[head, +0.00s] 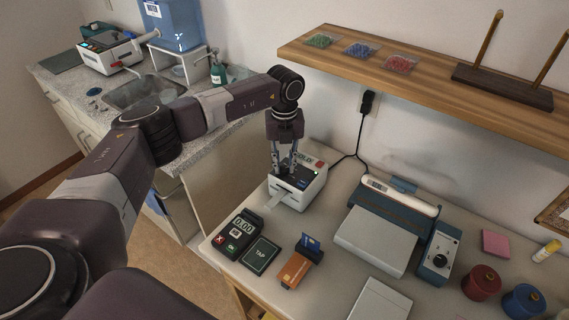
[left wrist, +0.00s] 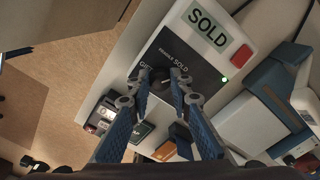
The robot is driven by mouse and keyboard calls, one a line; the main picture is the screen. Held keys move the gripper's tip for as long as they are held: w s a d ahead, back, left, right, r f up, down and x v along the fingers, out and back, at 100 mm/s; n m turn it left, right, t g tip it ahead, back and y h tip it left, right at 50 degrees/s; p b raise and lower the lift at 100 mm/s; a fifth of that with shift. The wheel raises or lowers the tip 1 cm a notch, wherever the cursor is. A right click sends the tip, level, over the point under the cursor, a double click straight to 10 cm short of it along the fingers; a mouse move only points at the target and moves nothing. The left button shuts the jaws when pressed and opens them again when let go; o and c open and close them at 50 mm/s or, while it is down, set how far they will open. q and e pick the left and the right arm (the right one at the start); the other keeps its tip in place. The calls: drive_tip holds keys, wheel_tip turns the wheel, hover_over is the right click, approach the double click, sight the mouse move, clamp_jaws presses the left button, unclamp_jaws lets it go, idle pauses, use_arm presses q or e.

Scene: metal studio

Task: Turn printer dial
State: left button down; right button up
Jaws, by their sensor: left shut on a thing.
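The printer (head: 312,188) is a small white box with a dark top panel on the desk, with a pale paper strip at its front left. In the left wrist view its top (left wrist: 238,60) carries a SOLD sign, a red button (left wrist: 243,56), a green light and a dark panel marked FRAGILE, SOLD and GIFT. A black dial (left wrist: 160,83) stands on that panel. My left gripper (head: 285,170) points down over the printer and is shut on the dial, one finger on each side. The fingers hide part of the dial; its exact setting is unclear. My right gripper is not in view.
A card terminal (head: 236,231), a TAP pad (head: 262,254) and an orange card holder (head: 299,266) stand in front of the printer. A blue and white machine (head: 373,240) is at its right. A wooden shelf (head: 440,95) hangs above. A black cable runs behind.

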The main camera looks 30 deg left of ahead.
sight(284, 168)
use_arm(q)
drive_tip(key=shift+w+r, duration=0.1)
idle(0.5)
drive_tip(key=c, duration=1.7)
unclamp_jaws()
drive_tip(key=shift+c, duration=0.2)
wheel_tip(284, 168, up, 8)
drive_tip(key=shift+f, duration=0.25)
drive_tip(key=shift+f, duration=0.1)
